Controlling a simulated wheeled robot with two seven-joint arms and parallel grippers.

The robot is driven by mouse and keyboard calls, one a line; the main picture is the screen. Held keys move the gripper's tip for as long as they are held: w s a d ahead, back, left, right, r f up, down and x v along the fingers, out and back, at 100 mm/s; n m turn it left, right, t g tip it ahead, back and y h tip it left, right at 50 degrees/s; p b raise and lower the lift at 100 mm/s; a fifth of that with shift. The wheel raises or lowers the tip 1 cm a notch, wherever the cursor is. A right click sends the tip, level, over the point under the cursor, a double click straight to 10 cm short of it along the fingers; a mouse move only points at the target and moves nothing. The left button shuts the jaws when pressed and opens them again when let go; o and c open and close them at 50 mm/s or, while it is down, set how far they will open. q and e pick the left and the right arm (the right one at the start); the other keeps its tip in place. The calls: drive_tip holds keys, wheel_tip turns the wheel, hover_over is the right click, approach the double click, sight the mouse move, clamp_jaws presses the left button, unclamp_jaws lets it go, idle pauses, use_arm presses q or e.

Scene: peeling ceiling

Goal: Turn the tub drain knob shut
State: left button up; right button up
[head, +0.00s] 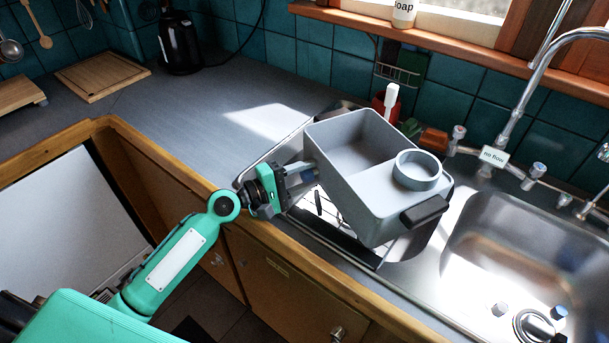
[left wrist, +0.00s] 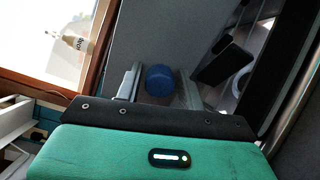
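The grey tub (head: 338,148) stands tilted in the head view, on the drainer area left of the sink. My left gripper (head: 303,176) is at the tub's left wall. In the left wrist view its fingers (left wrist: 161,86) stand apart on either side of the knob, with small gaps visible. My right gripper is out of view.
The steel sink (head: 510,240) lies to the right, below a tall tap (head: 535,85). A dish rack (head: 320,205) lies under the tub. A white-handled brush (head: 391,100) stands behind it. The counter (head: 190,120) at left is mostly clear; its wooden edge (head: 165,160) runs below my arm.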

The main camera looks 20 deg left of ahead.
sight(302, 178)
use_arm(q)
drive_tip(key=shift+o, duration=0.7)
drive_tip(key=shift+s+a+f, duration=0.1)
drive_tip(key=shift+s+a, duration=0.05)
drive_tip(key=shift+a, duration=0.05)
drive_tip(key=b+v, duration=0.1)
drive_tip(key=v, duration=0.1)
drive_tip(key=shift+s+a+f, duration=0.15)
drive_tip(key=shift+s+a, duration=0.05)
drive_tip(key=b+v, duration=0.3)
drive_tip(key=v, duration=0.6)
drive_tip(key=shift+b, duration=0.4)
drive_tip(key=shift+s+a+r, duration=0.3)
drive_tip(key=shift+s+a, duration=0.3)
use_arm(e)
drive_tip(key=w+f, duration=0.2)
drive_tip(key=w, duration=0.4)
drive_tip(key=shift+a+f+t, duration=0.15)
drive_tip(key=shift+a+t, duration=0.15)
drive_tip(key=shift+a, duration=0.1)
